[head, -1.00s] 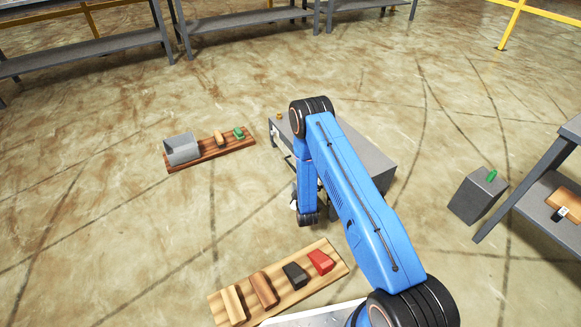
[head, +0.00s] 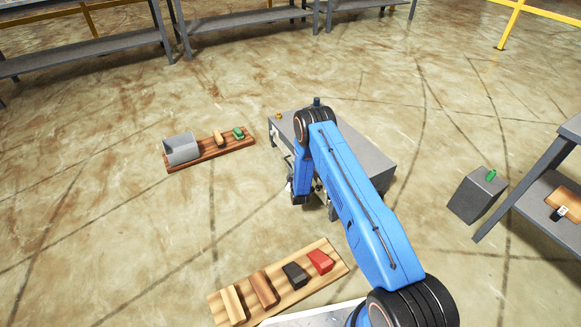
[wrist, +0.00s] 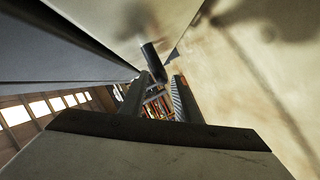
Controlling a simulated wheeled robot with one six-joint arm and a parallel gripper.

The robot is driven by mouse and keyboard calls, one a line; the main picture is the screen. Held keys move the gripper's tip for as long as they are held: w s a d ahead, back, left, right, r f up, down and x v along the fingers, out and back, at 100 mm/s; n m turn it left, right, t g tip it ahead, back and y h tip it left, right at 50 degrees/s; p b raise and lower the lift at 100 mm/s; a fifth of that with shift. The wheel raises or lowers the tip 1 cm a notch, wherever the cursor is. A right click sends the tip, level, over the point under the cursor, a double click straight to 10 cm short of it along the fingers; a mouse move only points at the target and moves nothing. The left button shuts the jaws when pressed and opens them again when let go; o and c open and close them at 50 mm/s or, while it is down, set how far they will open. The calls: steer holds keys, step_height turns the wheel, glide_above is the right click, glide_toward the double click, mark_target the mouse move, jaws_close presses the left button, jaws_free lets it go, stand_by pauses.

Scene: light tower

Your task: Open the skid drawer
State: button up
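The grey skid (head: 368,150) stands on the floor in the middle of the head view, partly behind my blue arm. Its drawer front is mostly hidden there, so I cannot tell how far the drawer is open. In the wrist view, pale grey panels of the skid (wrist: 80,62) fill the upper left. A short dark bar (wrist: 153,62), which looks like a handle, shows just beyond my fingertips. My gripper (wrist: 158,82) is open, with its two fingers apart and pointing towards the bar. I cannot see contact with it.
A wooden board (head: 213,153) with a grey bin (head: 181,149) and small blocks lies to the left. Another board (head: 285,292) with several blocks is in front. A grey box (head: 477,197) and a shelf (head: 545,195) stand to the right. Floor between the boards is clear.

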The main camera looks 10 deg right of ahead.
steer(key=shift+x, duration=1.45)
jaws_close()
steer(key=s+a, duration=0.4)
steer(key=a, duration=0.8)
steer(key=s+a, duration=0.4)
steer(key=a, duration=0.9)
steer(key=shift+s, duration=0.15)
steer(key=shift+a, duration=0.1)
jaws_free()
steer(key=shift+s, duration=0.1)
steer(key=v, duration=1.7)
